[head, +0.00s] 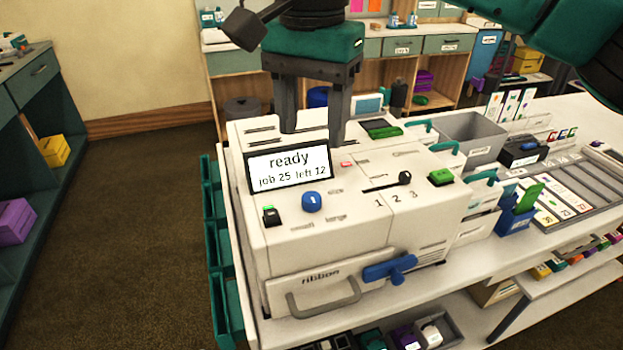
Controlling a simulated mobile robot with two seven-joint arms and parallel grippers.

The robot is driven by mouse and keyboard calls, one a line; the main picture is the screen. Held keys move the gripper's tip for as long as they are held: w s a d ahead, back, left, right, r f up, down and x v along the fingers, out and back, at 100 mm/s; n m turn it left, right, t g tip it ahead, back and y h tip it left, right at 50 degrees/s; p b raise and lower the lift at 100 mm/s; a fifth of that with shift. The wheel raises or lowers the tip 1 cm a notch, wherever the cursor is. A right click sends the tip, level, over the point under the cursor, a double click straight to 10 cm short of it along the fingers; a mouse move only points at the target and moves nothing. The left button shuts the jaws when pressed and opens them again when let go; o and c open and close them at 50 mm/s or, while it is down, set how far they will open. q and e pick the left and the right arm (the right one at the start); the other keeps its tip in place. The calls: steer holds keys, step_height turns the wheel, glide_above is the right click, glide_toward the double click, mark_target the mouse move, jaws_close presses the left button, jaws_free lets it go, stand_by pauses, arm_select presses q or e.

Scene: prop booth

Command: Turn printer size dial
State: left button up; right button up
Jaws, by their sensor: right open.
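The white printer (345,245) stands on the table, with a screen (289,167) reading "ready, job 25 left 12". Its blue size dial (311,201) sits on the top face, above the words "small" and "large"; which setting it points to is too small to tell. My right gripper (313,132) is open and empty, fingers pointing down. In the picture it is above and behind the screen, apart from the dial. My left gripper is not in view.
A grey bin (470,138) and card trays stand to the right. Open floor (130,230) lies at left.

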mark_target(312, 197)
step_height(312, 197, down, 10)
steer(key=shift+s+r, duration=0.1)
steer(key=shift+r, duration=0.1)
steer(key=shift+f, duration=0.6)
steer(key=shift+c, duration=0.5)
steer(key=c, duration=1)
steer(key=shift+o, duration=0.2)
